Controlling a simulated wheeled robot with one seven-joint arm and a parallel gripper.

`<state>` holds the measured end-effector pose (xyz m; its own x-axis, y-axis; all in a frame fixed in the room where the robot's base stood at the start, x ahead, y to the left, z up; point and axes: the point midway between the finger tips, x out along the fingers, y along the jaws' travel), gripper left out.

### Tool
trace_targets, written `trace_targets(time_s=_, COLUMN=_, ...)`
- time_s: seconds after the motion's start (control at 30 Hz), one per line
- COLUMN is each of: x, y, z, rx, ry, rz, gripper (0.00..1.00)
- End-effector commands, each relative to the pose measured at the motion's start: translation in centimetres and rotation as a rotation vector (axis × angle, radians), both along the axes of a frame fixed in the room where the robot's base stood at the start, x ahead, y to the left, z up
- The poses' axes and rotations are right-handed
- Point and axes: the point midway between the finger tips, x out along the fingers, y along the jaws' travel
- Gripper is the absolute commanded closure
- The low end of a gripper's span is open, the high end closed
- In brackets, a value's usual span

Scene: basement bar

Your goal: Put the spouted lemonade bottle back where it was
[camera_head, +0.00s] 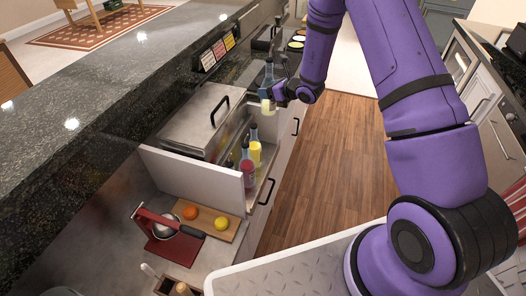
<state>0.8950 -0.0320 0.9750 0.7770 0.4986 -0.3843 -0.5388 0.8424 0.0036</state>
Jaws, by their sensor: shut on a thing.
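My gripper (270,94) is shut on a bottle (267,105), which I take to be the spouted lemonade bottle. Its pale yellow lower part shows below my fingers, and a dark neck rises above them. It looks upright and appears held above the level of the bottles in the speed rail (266,185), at the rail's far end in the picture. In the rail stand a yellow bottle (255,152) and a red bottle (247,173) with dark spouts, and a darker bottle partly hidden behind them. My fingers cover the middle of the held bottle.
A steel lidded bin (195,118) stands left of the rail, with a white panel (190,180) in front. A cutting board (215,222) with an orange and a lemon lies nearer. The granite bar top (110,95) rises at left. The wooden floor (325,150) is clear.

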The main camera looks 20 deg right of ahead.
Motion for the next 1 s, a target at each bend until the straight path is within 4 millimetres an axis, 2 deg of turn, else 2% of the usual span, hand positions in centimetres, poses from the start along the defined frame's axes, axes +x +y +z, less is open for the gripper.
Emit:
trace_targets(time_s=0.03, x=0.5, y=0.3, z=-1.9, rx=0.001, ry=0.003, rz=0.027, gripper=0.83)
trace_targets(time_s=0.1, x=1.0, y=1.0, z=-4.2, rx=0.001, ry=0.003, rz=0.071, gripper=0.83)
trace_targets(time_s=0.2, x=1.6, y=1.7, z=-7.2, rx=0.001, ry=0.001, rz=0.123, gripper=0.83)
trace_targets(time_s=0.33, x=1.9, y=2.5, z=-10.2, rx=0.0, ry=0.001, rz=0.175, gripper=0.83)
trace_targets(time_s=0.57, x=2.1, y=3.2, z=-12.9, rx=-0.001, ry=-0.001, rz=0.215, gripper=0.83)
trace_targets(time_s=0.8, x=2.0, y=3.2, z=-16.8, rx=-0.002, ry=0.0, rz=0.216, gripper=0.83)
trace_targets(time_s=1.0, x=2.1, y=3.2, z=-18.4, rx=-0.003, ry=-0.002, rz=0.216, gripper=0.83)
